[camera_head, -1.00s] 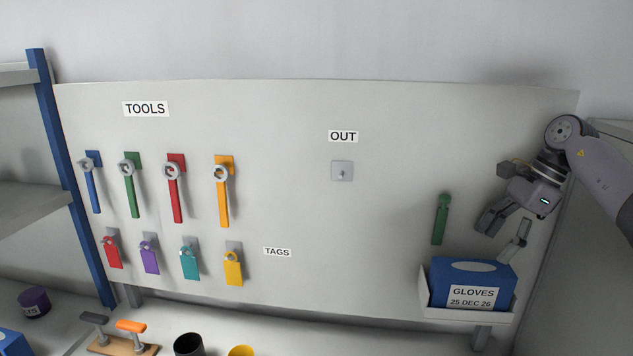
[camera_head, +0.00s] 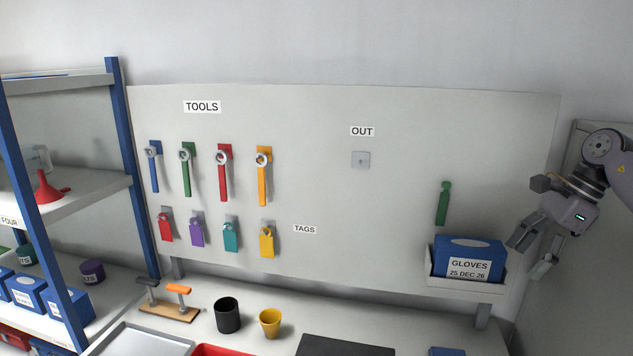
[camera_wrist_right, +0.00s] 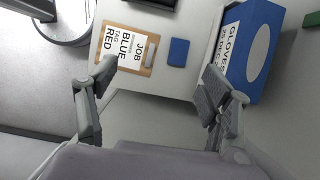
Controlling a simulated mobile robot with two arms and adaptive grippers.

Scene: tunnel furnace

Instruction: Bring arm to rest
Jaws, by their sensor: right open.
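My right gripper (camera_head: 533,251) is at the right of the head view, beside the glove box and apart from it. Its fingers are spread and empty. In the right wrist view the two fingers (camera_wrist_right: 158,82) stand wide apart with nothing between them. My left gripper is not in view. The right arm comes in from the right edge.
A blue glove box (camera_head: 469,256) sits in a holder on the tool board (camera_head: 400,215). Wrenches and tags hang at the board's left. A shelf (camera_head: 85,198) stands at far left. The wrist view shows a clipboard (camera_wrist_right: 126,50) and a small blue item (camera_wrist_right: 178,52).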

